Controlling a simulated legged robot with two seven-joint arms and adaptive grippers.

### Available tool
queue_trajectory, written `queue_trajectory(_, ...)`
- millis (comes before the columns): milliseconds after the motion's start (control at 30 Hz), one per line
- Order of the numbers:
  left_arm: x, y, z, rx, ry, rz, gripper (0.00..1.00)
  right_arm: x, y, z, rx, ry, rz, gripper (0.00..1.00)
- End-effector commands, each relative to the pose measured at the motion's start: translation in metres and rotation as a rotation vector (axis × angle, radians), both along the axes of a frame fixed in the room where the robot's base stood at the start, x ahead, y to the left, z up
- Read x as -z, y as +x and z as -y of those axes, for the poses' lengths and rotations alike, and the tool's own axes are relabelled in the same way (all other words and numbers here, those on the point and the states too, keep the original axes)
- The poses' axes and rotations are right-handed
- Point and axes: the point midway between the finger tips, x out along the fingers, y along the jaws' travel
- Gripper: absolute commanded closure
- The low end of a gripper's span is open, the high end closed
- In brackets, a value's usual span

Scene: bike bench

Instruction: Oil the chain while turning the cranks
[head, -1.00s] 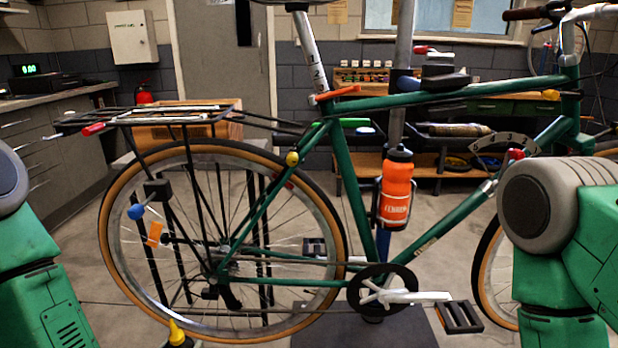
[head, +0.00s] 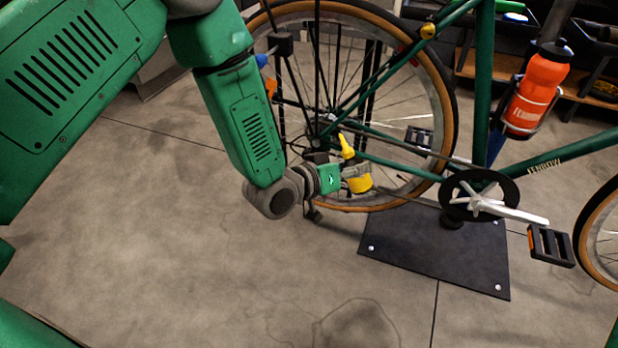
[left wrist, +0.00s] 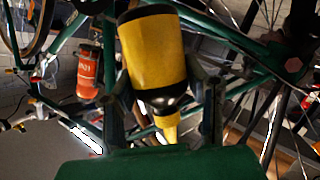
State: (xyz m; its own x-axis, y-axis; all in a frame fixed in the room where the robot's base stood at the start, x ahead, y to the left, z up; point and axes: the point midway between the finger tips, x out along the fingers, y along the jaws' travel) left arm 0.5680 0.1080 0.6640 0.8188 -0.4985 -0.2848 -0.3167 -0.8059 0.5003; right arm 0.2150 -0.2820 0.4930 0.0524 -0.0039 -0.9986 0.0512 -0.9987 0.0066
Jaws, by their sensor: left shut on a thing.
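My left gripper (head: 350,180) is shut on a yellow oil bottle (head: 359,184), in front of the rear wheel's lower part. Its yellow nozzle (head: 346,148) points up, near the rear hub. In the left wrist view the bottle (left wrist: 152,50), yellow with black ends, sits between the fingers. The bicycle's black chainring (head: 457,199) is to the right of the bottle, with a silver crank arm (head: 515,213) reaching right and slightly down to a black pedal (head: 553,246). The other pedal (head: 418,137) shows behind the frame. The thin chain is hard to make out. My right gripper is out of view.
The green bike stands over a dark base plate (head: 430,255). An orange water bottle (head: 537,92) sits in the frame's cage. The rear wheel (head: 446,95) is close beside my gripper. The floor (head: 200,270) in front is clear.

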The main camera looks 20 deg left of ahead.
Motion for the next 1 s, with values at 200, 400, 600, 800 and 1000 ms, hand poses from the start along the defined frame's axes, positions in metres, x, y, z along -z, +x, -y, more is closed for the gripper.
queue_trajectory(200, -0.007, 0.02, 0.06, 0.25, -0.251, -0.098, 0.91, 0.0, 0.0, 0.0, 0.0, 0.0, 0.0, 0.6)
queue_trajectory(400, -0.009, 0.025, 0.098, 0.424, -0.402, -0.202, 0.9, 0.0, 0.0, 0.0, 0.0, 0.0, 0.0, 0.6)
queue_trajectory(600, -0.008, 0.026, 0.112, 0.495, -0.462, -0.259, 0.9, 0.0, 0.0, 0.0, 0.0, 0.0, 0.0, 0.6)
queue_trajectory(800, -0.006, 0.033, 0.105, 0.497, -0.506, -0.284, 0.9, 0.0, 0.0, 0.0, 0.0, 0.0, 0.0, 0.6)
queue_trajectory(1000, -0.003, 0.047, 0.091, 0.492, -0.576, -0.323, 0.9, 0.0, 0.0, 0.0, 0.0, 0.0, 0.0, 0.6)
